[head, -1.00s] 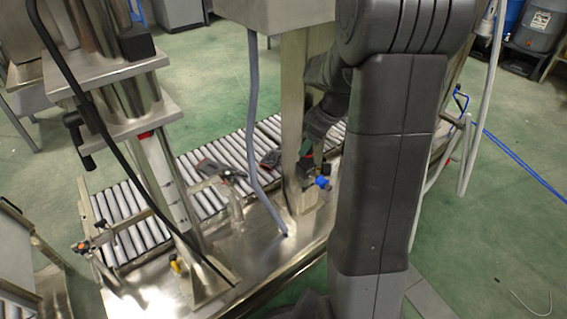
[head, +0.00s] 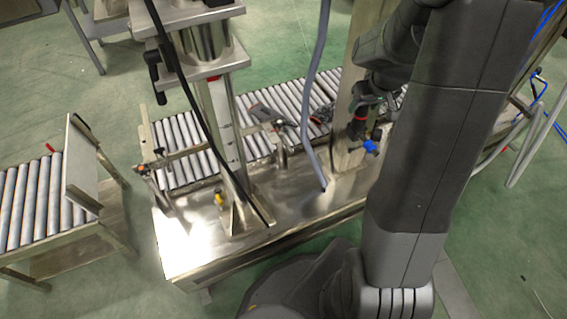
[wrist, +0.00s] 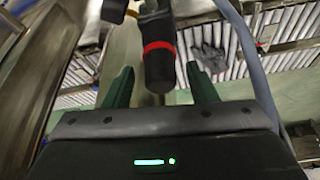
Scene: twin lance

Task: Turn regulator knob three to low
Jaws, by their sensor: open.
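A black cylindrical regulator knob with a red ring (wrist: 158,62) hangs between the two dark green fingers of my gripper (wrist: 162,88) in the wrist view. The fingers are open, one on each side of its lower end, with visible gaps; whether either touches it is unclear. In the head view the red-ringed part (head: 359,119) shows at the metal post, close below my wrist, with a blue knob (head: 371,147) beside it. My fingers are mostly hidden there. No number or low mark is readable.
A metal post (head: 352,95) stands beside my arm, and a grey hose (head: 315,95) drops to the steel base plate (head: 290,195). A roller conveyor (head: 188,140) runs behind. Another roller table (head: 35,200) stands at the left with green floor between.

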